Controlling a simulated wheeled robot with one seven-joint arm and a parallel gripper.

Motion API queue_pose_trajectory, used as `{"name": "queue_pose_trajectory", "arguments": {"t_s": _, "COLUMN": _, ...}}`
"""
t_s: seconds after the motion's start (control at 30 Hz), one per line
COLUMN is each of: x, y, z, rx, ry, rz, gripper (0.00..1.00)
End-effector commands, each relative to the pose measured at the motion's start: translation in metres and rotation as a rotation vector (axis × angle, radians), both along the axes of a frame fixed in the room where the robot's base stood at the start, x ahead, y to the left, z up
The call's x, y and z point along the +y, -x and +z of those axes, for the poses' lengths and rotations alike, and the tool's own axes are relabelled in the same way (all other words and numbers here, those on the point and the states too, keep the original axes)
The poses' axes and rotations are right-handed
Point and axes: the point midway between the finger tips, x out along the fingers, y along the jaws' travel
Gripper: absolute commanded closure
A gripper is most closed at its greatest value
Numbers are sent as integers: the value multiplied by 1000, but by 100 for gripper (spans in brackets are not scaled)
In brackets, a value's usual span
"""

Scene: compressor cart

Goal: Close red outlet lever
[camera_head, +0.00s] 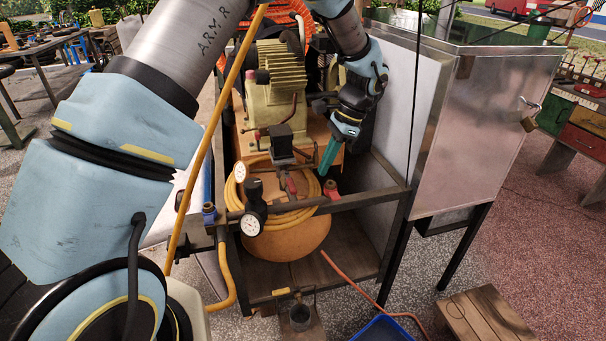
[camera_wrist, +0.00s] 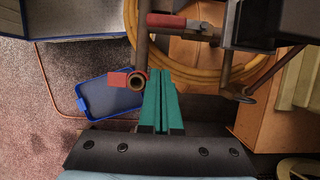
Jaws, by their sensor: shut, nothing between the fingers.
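My gripper (camera_head: 324,171) has teal fingers pressed together, pointing down between the compressor and the cart's side panel. In the wrist view the fingers (camera_wrist: 160,76) end just right of an open pipe end. A red fitting (camera_head: 331,188) sits near the fingertips at the front rail; it also shows in the wrist view (camera_wrist: 119,82), sticking out left of the pipe end. A second red part, a lever-like handle (camera_head: 291,184), lies farther left on the piping and also shows in the wrist view (camera_wrist: 166,20). I cannot tell which is the outlet lever, nor whether the fingers touch the fitting.
A coiled yellow hose (camera_head: 240,190) and two gauges, one a dial (camera_head: 250,225), are left of the fingers. The cart's front rail (camera_head: 365,199) crosses below them. The metal side panel (camera_head: 400,110) stands close on the right. A blue tray (camera_head: 382,329) lies on the ground.

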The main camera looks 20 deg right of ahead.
Motion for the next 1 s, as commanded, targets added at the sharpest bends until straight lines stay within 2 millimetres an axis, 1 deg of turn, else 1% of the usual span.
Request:
{"name": "queue_pose_trajectory", "arguments": {"t_s": 0.03, "x": 5, "y": 0, "z": -9, "rx": 4, "ry": -4, "rz": 1, "gripper": 100}}
{"name": "queue_pose_trajectory", "arguments": {"t_s": 0.17, "x": 15, "y": -1, "z": -32, "rx": 2, "ry": -2, "rz": 2, "gripper": 100}}
{"name": "queue_pose_trajectory", "arguments": {"t_s": 0.23, "x": 27, "y": -4, "z": -29, "rx": 0, "ry": -1, "rz": 3, "gripper": 100}}
{"name": "queue_pose_trajectory", "arguments": {"t_s": 0.3, "x": 36, "y": -4, "z": -29, "rx": 0, "ry": -1, "rz": 2, "gripper": 100}}
{"name": "queue_pose_trajectory", "arguments": {"t_s": 0.4, "x": 46, "y": -6, "z": -31, "rx": 0, "ry": -1, "rz": 2, "gripper": 100}}
{"name": "queue_pose_trajectory", "arguments": {"t_s": 0.5, "x": 51, "y": -6, "z": -32, "rx": -1, "ry": 0, "rz": 2, "gripper": 100}}
{"name": "queue_pose_trajectory", "arguments": {"t_s": 1.0, "x": 54, "y": -6, "z": -32, "rx": -1, "ry": 0, "rz": -7, "gripper": 100}}
